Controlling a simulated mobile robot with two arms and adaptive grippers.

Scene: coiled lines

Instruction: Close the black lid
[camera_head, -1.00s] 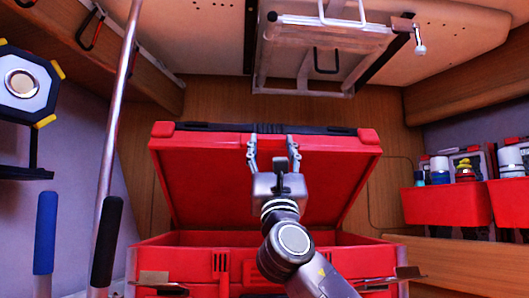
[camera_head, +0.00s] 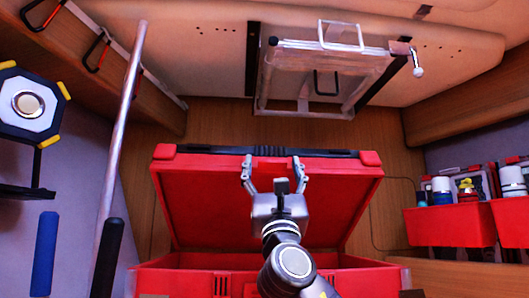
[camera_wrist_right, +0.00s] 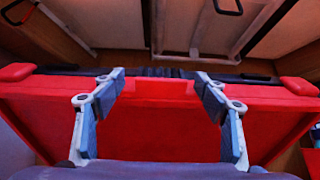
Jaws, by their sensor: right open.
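A red toolbox (camera_head: 165,278) stands in the middle of the head view. Its raised lid (camera_head: 340,195) is red inside, with a black strip (camera_head: 210,150) along its top edge. It stands steeply open. My right gripper (camera_head: 272,165) is in front of the lid's upper middle, with its fingers apart and pointing up toward the black strip. In the right wrist view, the open fingers (camera_wrist_right: 160,85) are spread to both sides of a red raised patch, with nothing between them. I cannot tell whether the fingertips touch the lid. My left gripper is not in view.
A metal pole (camera_head: 120,115) and dark padded handles (camera_head: 45,250) stand at the left. Red bins (camera_head: 450,225) with bottles sit on the right. A folding frame (camera_head: 330,75) hangs from the ceiling above the lid.

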